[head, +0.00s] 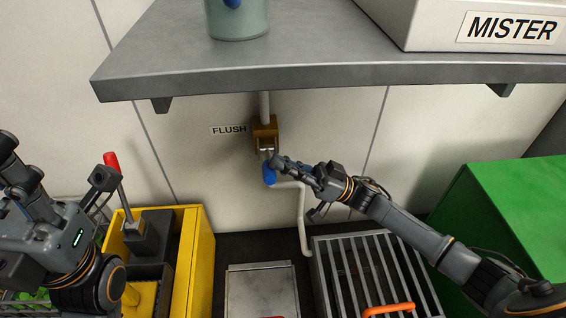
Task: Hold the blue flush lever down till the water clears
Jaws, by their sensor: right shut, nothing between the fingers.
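The blue flush lever (269,175) hangs below a brass valve (265,133) on the back wall, beside the FLUSH label (229,130). Its blue grip points downward. My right gripper (277,163) is shut and empty, with its fingertips at the upper right of the blue grip. I cannot tell whether they touch it. A pale pipe (303,222) bends from the valve down to the floor area. No water shows. My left gripper (14,165) is at the left edge, partly cut off, and its fingers are unclear.
A grey shelf (300,75) overhangs the valve, with a bucket (238,22) and a MISTER box (420,25) on it. Below are a yellow crate (202,262), a red-handled lever (112,163), a slatted grate (350,270) and a green box (510,215).

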